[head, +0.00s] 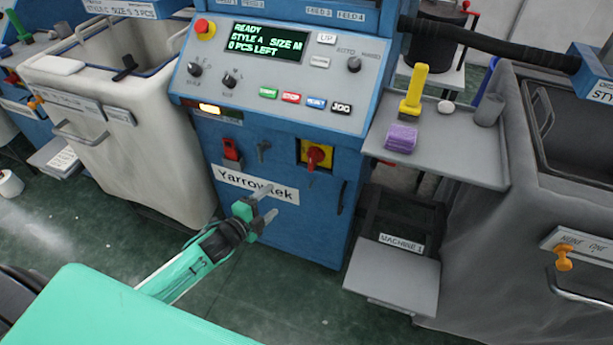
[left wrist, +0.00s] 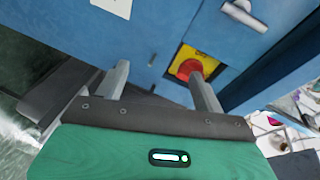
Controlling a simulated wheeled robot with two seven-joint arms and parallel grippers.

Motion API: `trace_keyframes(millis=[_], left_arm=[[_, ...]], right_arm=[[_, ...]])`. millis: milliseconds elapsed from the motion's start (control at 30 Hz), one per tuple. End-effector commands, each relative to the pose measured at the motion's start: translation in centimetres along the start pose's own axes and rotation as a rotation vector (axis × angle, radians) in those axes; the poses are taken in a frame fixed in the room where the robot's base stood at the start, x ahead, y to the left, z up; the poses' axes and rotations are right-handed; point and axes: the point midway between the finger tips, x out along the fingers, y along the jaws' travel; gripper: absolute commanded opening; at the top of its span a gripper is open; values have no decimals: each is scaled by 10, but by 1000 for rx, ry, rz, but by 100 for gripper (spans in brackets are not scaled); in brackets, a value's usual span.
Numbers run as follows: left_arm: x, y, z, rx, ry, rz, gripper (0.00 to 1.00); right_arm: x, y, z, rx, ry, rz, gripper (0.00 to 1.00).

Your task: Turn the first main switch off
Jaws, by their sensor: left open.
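The main switch (head: 317,155) is a red rotary knob on a yellow plate, low on the front of the blue machine (head: 285,225). In the left wrist view the red knob (left wrist: 189,68) shows beyond the gripper, close to the right finger's tip in the picture. My left gripper (head: 264,201) is open and empty, in front of the machine's lower front, below and left of the switch. Its two fingers also show apart in the left wrist view (left wrist: 158,75). Whether a finger touches the switch cannot be told. My right gripper is not in view.
The control panel (head: 280,75) above reads READY, STYLE A, SIZE M, 0 PCS LEFT. A pale bin (head: 130,150) stands left, a dark grey bin (head: 480,240) right.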

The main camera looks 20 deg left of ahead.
Motion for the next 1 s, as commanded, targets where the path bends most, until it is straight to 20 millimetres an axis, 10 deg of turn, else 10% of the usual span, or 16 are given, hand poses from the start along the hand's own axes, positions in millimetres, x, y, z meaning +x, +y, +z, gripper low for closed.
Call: trace_keyframes(millis=[467,1000], left_arm=[[1,-60,-52,229,147,-169,69],[79,-71,-65,226,147,-168,69]], right_arm=[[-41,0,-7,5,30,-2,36],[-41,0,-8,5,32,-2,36]])
